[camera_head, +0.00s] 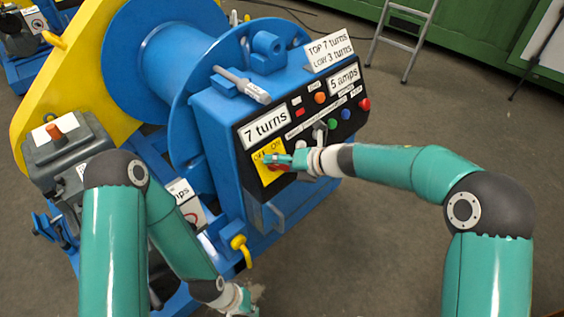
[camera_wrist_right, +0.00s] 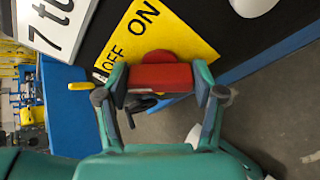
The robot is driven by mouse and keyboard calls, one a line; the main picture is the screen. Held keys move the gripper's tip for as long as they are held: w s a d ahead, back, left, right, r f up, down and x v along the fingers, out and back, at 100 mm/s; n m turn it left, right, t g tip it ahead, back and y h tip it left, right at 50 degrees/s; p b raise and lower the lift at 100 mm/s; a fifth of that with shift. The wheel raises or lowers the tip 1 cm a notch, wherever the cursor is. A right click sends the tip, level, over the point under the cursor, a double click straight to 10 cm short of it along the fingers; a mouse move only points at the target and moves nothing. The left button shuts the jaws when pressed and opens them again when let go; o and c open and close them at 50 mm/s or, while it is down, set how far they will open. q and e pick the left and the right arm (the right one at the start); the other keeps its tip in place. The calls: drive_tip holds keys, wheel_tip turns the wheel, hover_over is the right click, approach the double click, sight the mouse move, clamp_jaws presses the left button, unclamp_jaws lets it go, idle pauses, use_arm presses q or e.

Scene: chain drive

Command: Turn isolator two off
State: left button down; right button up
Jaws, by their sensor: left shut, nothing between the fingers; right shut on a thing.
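A red switch handle (camera_wrist_right: 162,77) sits on a yellow plate (camera_wrist_right: 185,35) marked OFF and ON, at the lower left of the black control panel. No isolator number is readable on it. My right gripper (camera_head: 277,161) is at this plate in the head view. In the right wrist view its fingers (camera_wrist_right: 160,86) are closed on the red handle, one on each side. I cannot tell which mark the handle points to. My left gripper (camera_head: 246,301) is shut and empty, low in the head view beside the blue machine base, partly cut by the frame edge.
The blue control box carries coloured buttons (camera_head: 320,97) and labels reading 7 turns (camera_head: 265,130) and 5 amps (camera_head: 344,79). A grey isolator box with an orange handle (camera_head: 62,125) stands at the left. A yellow hook-like part (camera_head: 240,247) juts out near my left gripper.

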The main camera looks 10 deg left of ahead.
drive_tip(key=shift+s+f+n, duration=0.2)
drive_tip(key=shift+f+n, duration=0.2)
drive_tip(key=o, duration=1.1)
drive_tip(key=shift+o, duration=0.2)
drive_tip(key=shift+w+r, duration=0.1)
drive_tip(key=shift+r, duration=0.1)
drive_tip(key=shift+r, duration=0.1)
drive_tip(key=shift+d+r, duration=0.35)
drive_tip(key=shift+d, duration=0.1)
drive_tip(key=v, duration=1)
drive_tip(key=shift+s+d+r, duration=0.2)
drive_tip(key=shift+s+r, duration=0.05)
drive_tip(key=shift+s, duration=0.1)
drive_tip(key=shift+d, duration=0.1)
